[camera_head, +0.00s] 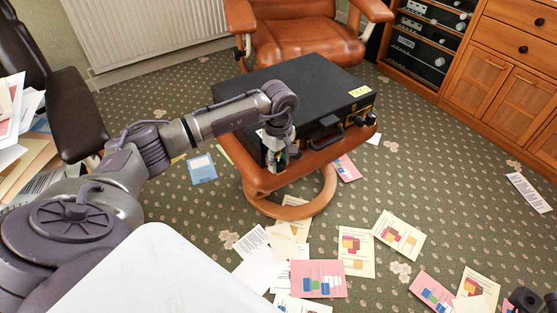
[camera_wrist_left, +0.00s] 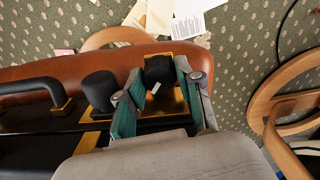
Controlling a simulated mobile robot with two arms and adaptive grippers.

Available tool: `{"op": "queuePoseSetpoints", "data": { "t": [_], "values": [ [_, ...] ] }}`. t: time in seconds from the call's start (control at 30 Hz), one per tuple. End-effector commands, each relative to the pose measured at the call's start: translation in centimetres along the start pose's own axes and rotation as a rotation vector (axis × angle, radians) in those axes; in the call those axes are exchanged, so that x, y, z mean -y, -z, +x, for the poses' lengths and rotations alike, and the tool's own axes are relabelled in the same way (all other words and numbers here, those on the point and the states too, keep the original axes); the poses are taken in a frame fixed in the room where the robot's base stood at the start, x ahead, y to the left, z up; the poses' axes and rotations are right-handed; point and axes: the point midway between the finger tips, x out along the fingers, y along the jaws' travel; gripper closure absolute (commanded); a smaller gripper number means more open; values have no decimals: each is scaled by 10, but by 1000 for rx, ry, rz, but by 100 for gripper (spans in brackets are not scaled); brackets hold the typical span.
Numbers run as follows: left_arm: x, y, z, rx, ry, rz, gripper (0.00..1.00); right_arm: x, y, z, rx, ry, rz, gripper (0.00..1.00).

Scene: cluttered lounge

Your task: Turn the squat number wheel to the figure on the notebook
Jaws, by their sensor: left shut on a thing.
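A black case (camera_head: 290,85) lies flat on a brown leather footstool (camera_head: 262,184). My left gripper (camera_head: 276,158) is at the near left end of the case's front side. In the left wrist view its teal fingers (camera_wrist_left: 158,76) are shut on a short dark wheel (camera_wrist_left: 159,68) with a small pale mark, set on a gold plate. A second dark knob (camera_wrist_left: 98,88) stands beside it, outside the fingers. No figure is readable on the wheel. A blue booklet (camera_head: 202,168), possibly the notebook, lies on the carpet; its writing is too small to read. My right gripper (camera_head: 538,301) shows only partly, if at all, at the bottom right corner.
The case's handle (camera_head: 322,130) sticks out near the gripper and also shows in the left wrist view (camera_wrist_left: 40,88). Loose papers (camera_head: 318,278) litter the carpet. A leather chair (camera_head: 305,40) stands behind the case, and a wooden cabinet (camera_head: 500,75) at the right.

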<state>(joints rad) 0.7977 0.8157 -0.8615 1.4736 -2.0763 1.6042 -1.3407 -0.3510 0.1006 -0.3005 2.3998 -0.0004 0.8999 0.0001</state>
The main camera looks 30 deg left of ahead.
Motion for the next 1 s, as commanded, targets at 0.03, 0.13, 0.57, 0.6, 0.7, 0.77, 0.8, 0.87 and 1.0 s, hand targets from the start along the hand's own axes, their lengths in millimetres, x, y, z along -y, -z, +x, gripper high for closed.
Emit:
{"op": "queuePoseSetpoints", "data": {
  "t": [0.03, 0.13, 0.57, 0.6, 0.7, 0.77, 0.8, 0.87, 1.0],
  "values": [
    [0, 0, 0, -1, 2, 0, 99, 0, 0, 0, 0, 0, 0, 60],
    [0, 0, 0, -1, 2, 1, 56, 0, 0, 0, 0, 0, 0, 60],
    [0, 1, -8, -1, -1, 1, 54, -1, 0, 1, -4, -1, -1, 60],
    [-1, 1, -14, -1, -2, 1, 54, 0, 0, 1, -4, -1, -1, 60],
    [-1, 1, -32, -2, -4, 3, 54, 0, 0, 1, -3, -1, -1, 60],
    [-1, 1, -46, -2, -4, 2, 54, 0, 0, 0, -2, -1, -1, 60],
    [-1, 1, -55, -2, -5, 1, 54, 0, 0, 0, -2, -1, -1, 60],
    [-1, 1, -68, -2, -4, 2, 54, 0, 0, 0, -2, -1, -1, 60],
    [0, 0, -95, -2, -3, 2, 54, 0, 0, 0, -2, -1, -1, 60]
  ]
}}
